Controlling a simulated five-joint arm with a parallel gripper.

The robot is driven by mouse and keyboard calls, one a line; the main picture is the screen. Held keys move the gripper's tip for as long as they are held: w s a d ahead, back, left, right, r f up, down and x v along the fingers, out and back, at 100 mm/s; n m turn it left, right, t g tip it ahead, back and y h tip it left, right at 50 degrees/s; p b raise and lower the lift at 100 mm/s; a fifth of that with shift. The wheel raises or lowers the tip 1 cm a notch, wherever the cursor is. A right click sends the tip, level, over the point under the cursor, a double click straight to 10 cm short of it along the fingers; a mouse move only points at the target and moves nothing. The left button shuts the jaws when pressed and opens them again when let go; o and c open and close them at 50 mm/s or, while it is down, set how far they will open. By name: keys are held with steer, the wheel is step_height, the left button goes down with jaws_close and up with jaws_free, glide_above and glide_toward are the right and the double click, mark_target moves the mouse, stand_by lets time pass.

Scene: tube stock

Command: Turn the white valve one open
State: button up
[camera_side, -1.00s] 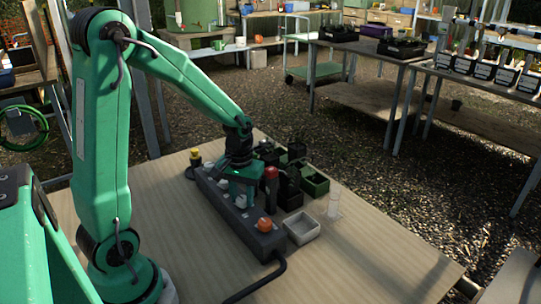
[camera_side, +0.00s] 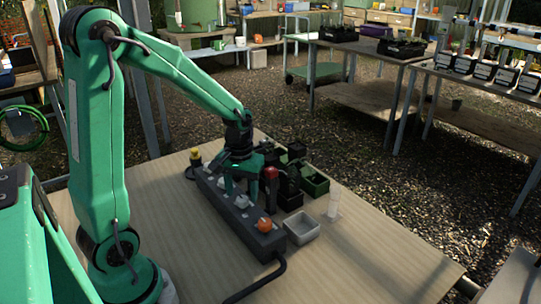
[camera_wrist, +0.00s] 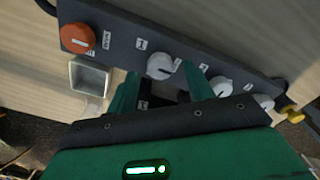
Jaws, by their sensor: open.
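A dark valve panel (camera_side: 251,229) lies on the table with a row of white knobs and an orange knob (camera_side: 264,225) at its near end. In the wrist view, one white knob (camera_wrist: 160,66) shows just beyond and between my fingertips. A second white knob (camera_wrist: 221,86) is by the right finger, and a third (camera_wrist: 263,102) is farther right. Small labels sit by the knobs, too small to read, so I cannot tell which is valve one. My gripper (camera_wrist: 163,85) is open and empty, above the panel. In the side view, my gripper (camera_side: 242,183) partly hides the panel.
A grey tray (camera_side: 301,228) and a clear cylinder (camera_side: 334,201) stand right of the panel. Dark pots and a red-topped item (camera_side: 270,174) crowd behind the gripper.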

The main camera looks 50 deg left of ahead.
mark_target(242, 201)
steer(key=shift+r, duration=3.05)
steer(key=s+d+r+m+t, duration=0.5)
steer(key=s+d+r+m, duration=0.2)
steer(key=s+d+r, duration=0.1)
steer(key=shift+s+d+r+t, duration=0.3)
steer(key=shift+s+d, duration=0.2)
steer(key=shift+s, duration=0.55)
